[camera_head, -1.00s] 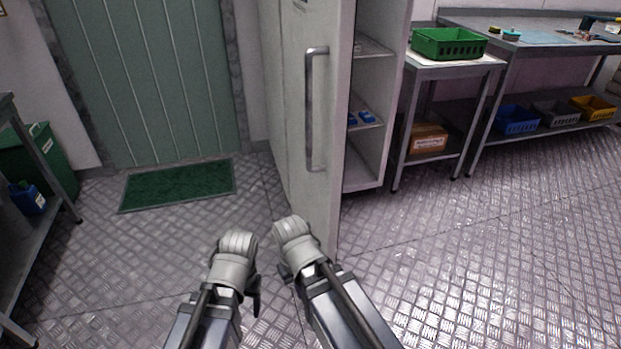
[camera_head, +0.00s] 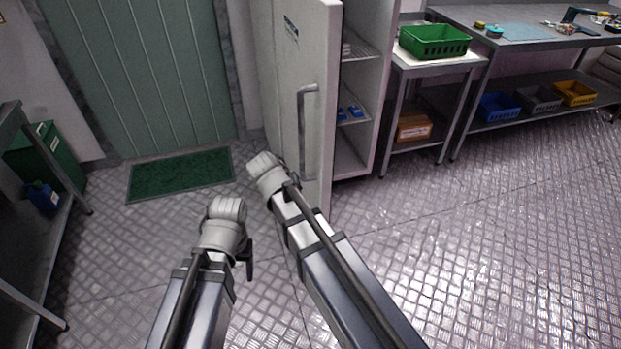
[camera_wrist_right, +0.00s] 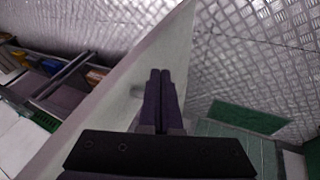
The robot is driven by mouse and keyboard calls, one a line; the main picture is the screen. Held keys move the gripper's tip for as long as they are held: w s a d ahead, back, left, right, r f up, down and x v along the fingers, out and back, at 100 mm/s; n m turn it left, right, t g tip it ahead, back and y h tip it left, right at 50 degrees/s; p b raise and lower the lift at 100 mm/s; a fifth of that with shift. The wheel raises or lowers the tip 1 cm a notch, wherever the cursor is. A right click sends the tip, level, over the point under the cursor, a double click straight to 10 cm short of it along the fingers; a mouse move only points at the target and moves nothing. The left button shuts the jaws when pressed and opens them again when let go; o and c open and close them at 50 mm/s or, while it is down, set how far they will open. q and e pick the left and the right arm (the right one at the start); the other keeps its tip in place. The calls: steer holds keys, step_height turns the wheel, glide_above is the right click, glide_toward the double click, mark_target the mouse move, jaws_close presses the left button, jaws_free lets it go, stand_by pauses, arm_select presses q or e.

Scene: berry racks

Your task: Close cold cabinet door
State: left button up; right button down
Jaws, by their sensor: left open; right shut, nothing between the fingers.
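The cold cabinet door (camera_head: 312,70) is a pale panel with a long vertical grey handle (camera_head: 302,135). It stands open, leaving the cabinet's shelved inside (camera_head: 352,150) showing to its right. My left gripper (camera_head: 249,262) is open and empty, left of the door and low over the floor; only a dark finger shows past the wrist. My right arm reaches up to the door's lower left part, and its wrist hides its gripper in the head view. In the right wrist view my right gripper (camera_wrist_right: 160,80) is shut and empty, close in front of the pale door (camera_wrist_right: 110,95); contact cannot be told.
A small table with a green crate (camera_head: 435,42) and a workbench (camera_head: 470,14) stand right of the cabinet. A green mat (camera_head: 180,175) lies before the green wall door (camera_head: 140,80). A metal rack (camera_head: 30,260) stands at the left. The floor at right is clear.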

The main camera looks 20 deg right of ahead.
steer(key=w+a+r+t+h, duration=0.1)
steer(key=w+a+r, duration=0.1)
steer(key=w, duration=0.1)
steer(key=b, duration=0.8)
glide_toward(316, 192)
step_height(316, 192, down, 4)
steer(key=w, duration=0.1)
steer(key=shift+w+d+r, duration=0.1)
steer(key=shift+d, duration=0.45)
steer(key=shift+w+d+r, duration=0.1)
steer(key=shift+d, duration=0.45)
